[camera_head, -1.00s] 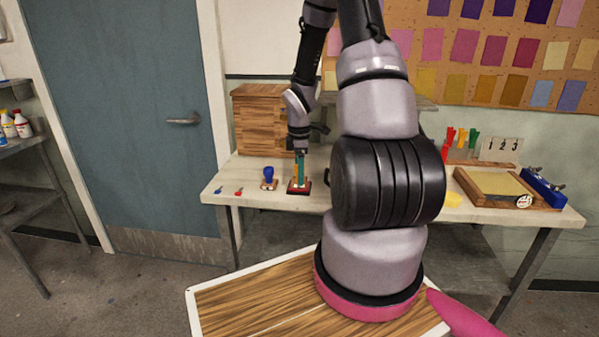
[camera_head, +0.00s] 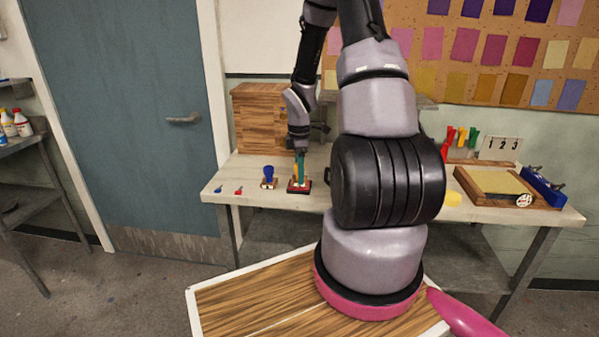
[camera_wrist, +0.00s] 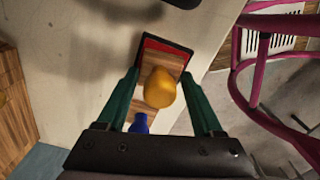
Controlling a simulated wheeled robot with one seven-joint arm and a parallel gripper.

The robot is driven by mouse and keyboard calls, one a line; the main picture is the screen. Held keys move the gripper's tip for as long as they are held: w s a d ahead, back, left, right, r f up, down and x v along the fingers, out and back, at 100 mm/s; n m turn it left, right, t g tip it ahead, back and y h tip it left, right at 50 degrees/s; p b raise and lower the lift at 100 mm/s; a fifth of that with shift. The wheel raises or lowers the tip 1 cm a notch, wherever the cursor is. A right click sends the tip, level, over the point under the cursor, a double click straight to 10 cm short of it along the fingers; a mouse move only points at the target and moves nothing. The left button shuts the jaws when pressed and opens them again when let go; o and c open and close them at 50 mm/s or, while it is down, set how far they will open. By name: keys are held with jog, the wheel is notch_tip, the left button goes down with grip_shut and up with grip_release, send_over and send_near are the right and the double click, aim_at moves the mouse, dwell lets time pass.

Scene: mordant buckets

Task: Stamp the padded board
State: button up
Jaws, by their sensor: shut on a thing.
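My gripper (camera_head: 300,178) has green fingers and points down at the left part of the bench. In the wrist view my gripper (camera_wrist: 161,76) is shut on a stamp with a yellow knob (camera_wrist: 160,88) and a wooden block. The stamp is over the red ink pad (camera_head: 299,190) with a dark rim; whether it touches the pad is hard to tell. A board with a tan padded face (camera_head: 497,183) in a wooden frame lies at the right of the bench. A blue-handled stamp (camera_head: 268,175) stands left of the ink pad; its blue knob shows in the wrist view (camera_wrist: 139,124).
A small blue item (camera_head: 218,189) and a red item (camera_head: 238,191) lie at the bench's left end. A wooden cabinet (camera_head: 262,118) stands behind my gripper. My arm hides mid-bench.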

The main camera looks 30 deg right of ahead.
jog(key=shift+r, duration=3.45)
